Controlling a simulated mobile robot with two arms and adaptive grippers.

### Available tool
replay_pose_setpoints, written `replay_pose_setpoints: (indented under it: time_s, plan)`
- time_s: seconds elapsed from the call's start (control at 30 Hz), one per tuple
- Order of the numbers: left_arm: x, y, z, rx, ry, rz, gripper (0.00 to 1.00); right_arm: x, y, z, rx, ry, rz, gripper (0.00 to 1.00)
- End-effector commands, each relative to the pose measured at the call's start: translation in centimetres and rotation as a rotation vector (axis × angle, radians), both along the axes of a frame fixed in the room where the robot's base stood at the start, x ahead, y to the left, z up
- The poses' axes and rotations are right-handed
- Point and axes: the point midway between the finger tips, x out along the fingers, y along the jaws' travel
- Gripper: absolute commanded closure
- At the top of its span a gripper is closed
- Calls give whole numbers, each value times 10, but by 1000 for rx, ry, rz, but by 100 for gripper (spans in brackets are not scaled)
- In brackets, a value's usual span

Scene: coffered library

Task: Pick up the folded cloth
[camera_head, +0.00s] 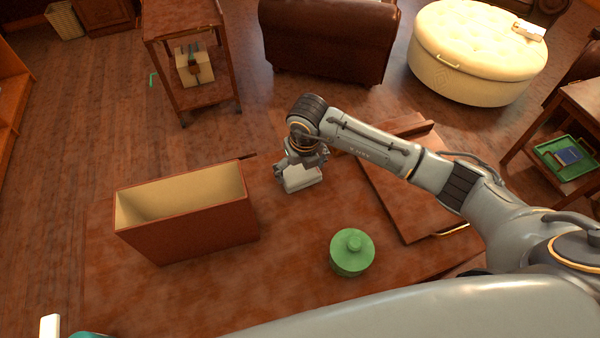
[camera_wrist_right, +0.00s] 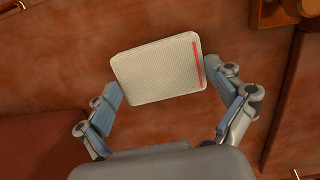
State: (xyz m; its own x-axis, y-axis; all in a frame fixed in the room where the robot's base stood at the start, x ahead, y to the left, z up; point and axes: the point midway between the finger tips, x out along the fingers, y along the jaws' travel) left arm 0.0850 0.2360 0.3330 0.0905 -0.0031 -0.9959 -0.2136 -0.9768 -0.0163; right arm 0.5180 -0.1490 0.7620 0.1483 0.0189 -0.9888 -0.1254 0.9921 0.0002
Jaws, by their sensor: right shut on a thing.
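The folded cloth (camera_head: 301,180) is a pale, flat, rounded block over the brown table (camera_head: 300,235), right of the open box. In the right wrist view the folded cloth (camera_wrist_right: 155,72) shows a woven off-white top with a red stripe near its right edge. My right gripper (camera_head: 300,164) is shut on the cloth, with a finger at each side of it in the right wrist view (camera_wrist_right: 166,88). I cannot tell whether the cloth touches the table or hangs just above it. My left gripper is not in view.
An open brown box (camera_head: 190,225) stands left of the cloth. A green lidded pot (camera_head: 352,254) stands nearer to me. A wooden tray or board with a brass handle (camera_head: 400,205) lies under my right arm. The tabletop between box and pot is clear.

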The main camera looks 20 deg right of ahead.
Motion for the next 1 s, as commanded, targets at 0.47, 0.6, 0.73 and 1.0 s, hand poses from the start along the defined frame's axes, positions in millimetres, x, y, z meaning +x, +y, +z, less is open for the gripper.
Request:
replay_pose_setpoints:
  time_s: [0.47,0.6,0.73,1.0]
  plan:
    - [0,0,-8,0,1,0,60,2,0,28,0,-6,0,33]
    - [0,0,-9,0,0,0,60,-18,7,55,1,-7,5,33]
    - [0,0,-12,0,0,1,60,-43,18,88,3,-8,6,33]
    - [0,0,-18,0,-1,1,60,-102,40,116,1,-3,6,33]
